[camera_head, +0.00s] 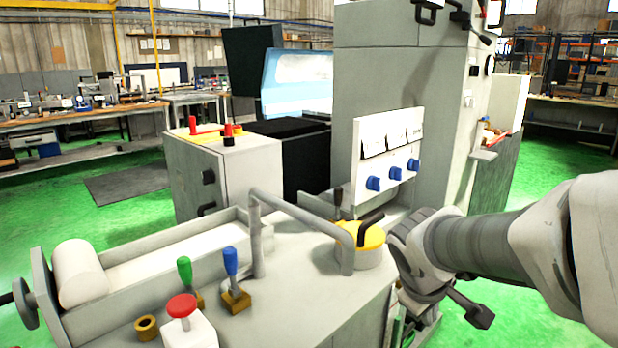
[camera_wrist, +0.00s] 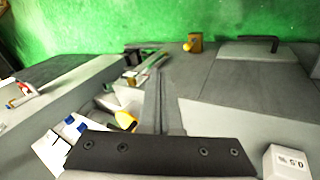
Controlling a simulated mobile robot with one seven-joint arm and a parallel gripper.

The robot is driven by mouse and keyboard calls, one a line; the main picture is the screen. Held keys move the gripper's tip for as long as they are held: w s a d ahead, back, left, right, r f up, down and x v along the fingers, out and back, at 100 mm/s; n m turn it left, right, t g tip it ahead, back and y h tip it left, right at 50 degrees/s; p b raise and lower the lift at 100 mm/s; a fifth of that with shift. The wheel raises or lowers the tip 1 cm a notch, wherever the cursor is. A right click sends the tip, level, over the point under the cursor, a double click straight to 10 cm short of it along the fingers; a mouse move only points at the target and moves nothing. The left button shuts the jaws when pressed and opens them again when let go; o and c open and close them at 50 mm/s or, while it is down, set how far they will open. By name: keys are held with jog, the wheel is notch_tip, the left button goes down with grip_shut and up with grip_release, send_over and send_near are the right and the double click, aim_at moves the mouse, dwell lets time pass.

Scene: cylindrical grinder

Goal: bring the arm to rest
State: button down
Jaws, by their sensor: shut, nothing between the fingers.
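My arm (camera_head: 480,243) reaches in from the right edge of the head view. Its wrist end (camera_head: 420,250) is bent down beside the grinder's front corner, close to the yellow-topped knob (camera_head: 361,236); I cannot tell whether they touch. In the wrist view, the dark bar of my gripper (camera_wrist: 160,155) with several screws crosses the bottom of the picture. My gripper is shut and I see nothing held in it. The fingertips are not clearly seen in the head view.
The grinder bed carries a bent grey rail (camera_head: 300,215), a green lever (camera_head: 186,272), a blue lever (camera_head: 231,268) and a red button (camera_head: 181,306). A panel with blue knobs (camera_head: 392,172) stands behind my wrist. The green floor (camera_head: 510,300) is clear below my arm.

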jog(key=s+a+r+m+t+y, duration=0.1)
jog(key=s+a+r+m+y, duration=0.15)
jog(key=s, duration=0.45)
jog(key=s+a+r+m+y, duration=0.1)
jog(key=s+a+r+m, duration=0.15)
jog(key=s, duration=0.45)
notch_tip(320, 180, up, 19)
jog(key=a+m+p, duration=0.1)
jog(key=p, duration=1.8)
jog(key=shift+s, duration=0.15)
